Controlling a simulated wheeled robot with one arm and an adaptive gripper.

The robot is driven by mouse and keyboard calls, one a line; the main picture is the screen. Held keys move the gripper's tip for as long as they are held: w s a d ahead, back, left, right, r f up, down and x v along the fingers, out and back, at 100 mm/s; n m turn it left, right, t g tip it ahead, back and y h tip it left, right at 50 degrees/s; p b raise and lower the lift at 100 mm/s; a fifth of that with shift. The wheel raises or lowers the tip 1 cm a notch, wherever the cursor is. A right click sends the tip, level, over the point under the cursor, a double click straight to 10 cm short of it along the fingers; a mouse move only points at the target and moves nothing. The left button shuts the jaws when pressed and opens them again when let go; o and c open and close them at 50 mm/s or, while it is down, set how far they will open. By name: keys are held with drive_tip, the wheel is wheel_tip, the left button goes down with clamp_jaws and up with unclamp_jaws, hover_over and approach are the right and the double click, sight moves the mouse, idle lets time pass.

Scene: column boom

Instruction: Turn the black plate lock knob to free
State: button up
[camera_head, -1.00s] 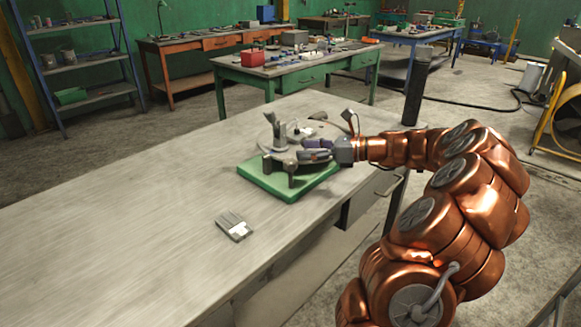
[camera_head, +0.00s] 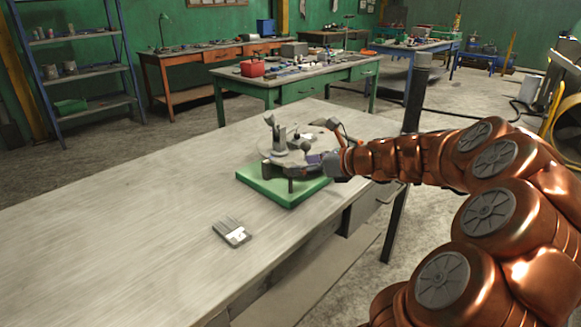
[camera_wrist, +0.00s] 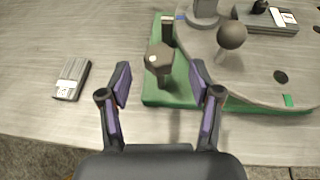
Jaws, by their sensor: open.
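The black plate lock knob (camera_wrist: 159,57), dark with a white dot on top, stands on a short stem by the edge of the round grey plate (camera_wrist: 262,72) in the wrist view. The plate sits over a green base (camera_wrist: 175,98); this green base (camera_head: 284,187) is on the near bench in the head view. My gripper (camera_wrist: 160,80) is open and empty. The knob appears ahead of the gap between its fingertips, with no contact visible. In the head view my gripper (camera_head: 322,162) is at the device's right side and hides part of it.
A ball-topped handle (camera_wrist: 231,36) rises from the plate to the knob's right. A dark upright block (camera_wrist: 168,28) stands behind the knob. A small grey block (camera_head: 232,232) lies on the bench (camera_head: 130,225), whose left part is clear. A dark post (camera_head: 417,95) stands behind my arm.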

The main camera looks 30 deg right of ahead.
sight(291, 164)
drive_tip(key=shift+x, duration=2.65)
drive_tip(key=shift+r, duration=0.1)
drive_tip(key=c, duration=1.1)
drive_tip(key=shift+c, duration=0.2)
drive_tip(key=shift+r+n+y+p, duration=0.1)
drive_tip(key=shift+n+y+p, duration=0.4)
drive_tip(key=shift+p, duration=0.3)
drive_tip(key=shift+g+p, duration=0.3)
drive_tip(key=shift+p, duration=0.1)
drive_tip(key=n+g+y+p, duration=0.1)
drive_tip(key=n+y+p, duration=0.1)
drive_tip(key=shift+p, duration=0.4)
drive_tip(key=n+g+y+p, duration=0.3)
drive_tip(key=n+p, duration=0.1)
drive_tip(key=shift+n+g+y, duration=0.3)
drive_tip(key=shift+g+y, duration=0.1)
drive_tip(key=shift+p, duration=0.4)
